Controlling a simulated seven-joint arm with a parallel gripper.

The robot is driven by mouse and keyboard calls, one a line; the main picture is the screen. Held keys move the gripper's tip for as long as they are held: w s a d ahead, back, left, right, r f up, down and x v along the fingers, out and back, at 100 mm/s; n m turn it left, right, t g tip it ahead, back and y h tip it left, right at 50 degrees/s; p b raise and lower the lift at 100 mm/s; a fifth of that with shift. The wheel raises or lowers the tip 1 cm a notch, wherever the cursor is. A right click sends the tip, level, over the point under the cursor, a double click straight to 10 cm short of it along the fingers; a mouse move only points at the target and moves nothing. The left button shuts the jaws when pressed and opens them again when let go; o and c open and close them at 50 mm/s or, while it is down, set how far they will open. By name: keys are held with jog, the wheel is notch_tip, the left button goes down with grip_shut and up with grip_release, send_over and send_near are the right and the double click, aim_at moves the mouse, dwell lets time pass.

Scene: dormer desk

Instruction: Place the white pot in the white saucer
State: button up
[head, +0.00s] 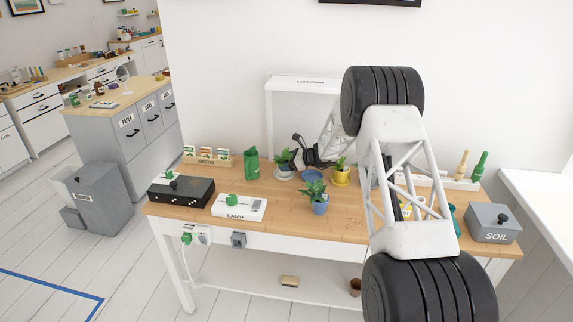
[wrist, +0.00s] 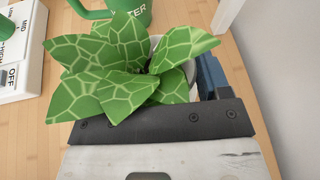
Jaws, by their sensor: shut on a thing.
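The white pot (head: 285,167) with a green plant is at the middle back of the desk, in the head view. The white saucer (head: 284,177) is directly under it; I cannot tell whether the pot touches it. My gripper (head: 300,156) reaches in from the right and is shut on the pot. The saucer cannot be made out there.
A yellow pot (head: 341,178) stands close on the right, a blue pot (head: 320,206) in front, and an empty blue saucer (head: 312,174) between. A green watering can (head: 251,165) is left. The white lamp box (head: 238,207) lies front left. Bare wood shows between.

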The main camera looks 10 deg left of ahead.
jog(key=shift+f, duration=0.3)
jog(key=shift+f, duration=0.1)
jog(key=o, duration=1)
jog(key=shift+d+r, duration=0.3)
jog(key=shift+d, duration=0.15)
jog(key=v, duration=1.1)
jog(key=shift+r, duration=0.1)
